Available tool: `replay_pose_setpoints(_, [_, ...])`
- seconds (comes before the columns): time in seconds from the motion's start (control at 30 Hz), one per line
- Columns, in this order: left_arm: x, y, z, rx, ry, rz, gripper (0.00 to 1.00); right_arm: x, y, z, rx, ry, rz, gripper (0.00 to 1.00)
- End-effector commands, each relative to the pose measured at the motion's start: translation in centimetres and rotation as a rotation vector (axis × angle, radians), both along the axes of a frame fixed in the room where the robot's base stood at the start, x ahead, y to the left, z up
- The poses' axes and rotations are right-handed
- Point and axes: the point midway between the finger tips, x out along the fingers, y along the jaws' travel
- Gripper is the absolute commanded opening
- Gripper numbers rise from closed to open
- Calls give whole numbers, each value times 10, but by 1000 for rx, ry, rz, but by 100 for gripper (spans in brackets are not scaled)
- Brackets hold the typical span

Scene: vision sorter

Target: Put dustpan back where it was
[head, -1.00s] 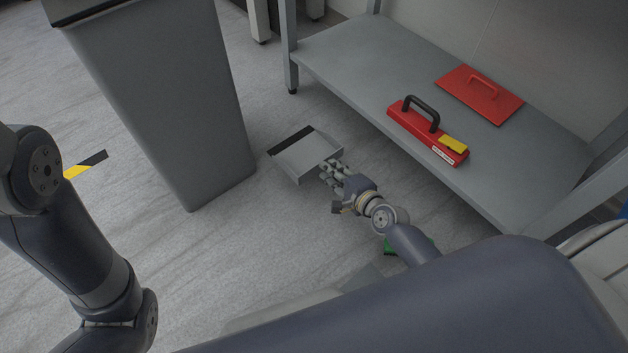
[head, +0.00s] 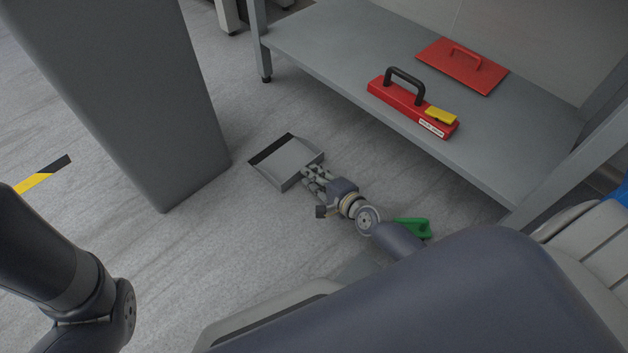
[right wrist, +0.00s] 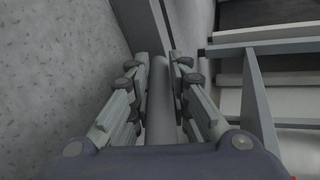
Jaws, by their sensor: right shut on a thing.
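The grey dustpan (head: 290,158) with a dark front edge is in the middle of the head view, over the floor between the grey bin and the shelf. Its open side points up and left. My right gripper (head: 313,174) is shut on its handle. In the right wrist view the grey handle (right wrist: 160,100) runs between the fingers of my right gripper (right wrist: 163,62). I cannot tell whether the pan touches the floor. My left arm shows at the left edge, but its gripper is out of view.
A tall grey bin (head: 130,100) stands left of the dustpan. A low grey shelf (head: 340,50) at upper right holds a red tool with a black handle (head: 410,105) and a red plate (head: 462,67). A green object (head: 413,228) is beside my right forearm. Black-yellow tape (head: 42,175) marks the floor.

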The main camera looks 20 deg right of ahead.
Motion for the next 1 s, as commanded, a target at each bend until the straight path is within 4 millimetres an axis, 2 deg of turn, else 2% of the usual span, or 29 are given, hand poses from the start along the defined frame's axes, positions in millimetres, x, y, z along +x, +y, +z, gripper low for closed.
replay_pose_setpoints(0.3, [0,0,-3,0,0,0,53,1,0,-2,-1,-2,0,0])
replay_pose_setpoints(0.33, [0,0,-2,0,0,0,53,0,0,-2,-1,-1,0,20])
replay_pose_setpoints(0.4, [0,0,-1,0,1,0,53,0,0,-1,-1,-1,0,36])
replay_pose_setpoints(0.43, [0,0,-1,0,1,0,53,0,0,-1,-1,-1,0,37])
replay_pose_setpoints(0.83, [0,0,4,0,1,0,53,0,0,4,-1,0,0,37])
replay_pose_setpoints(1.0, [0,0,19,0,1,0,53,-27,-7,15,-5,3,2,37])
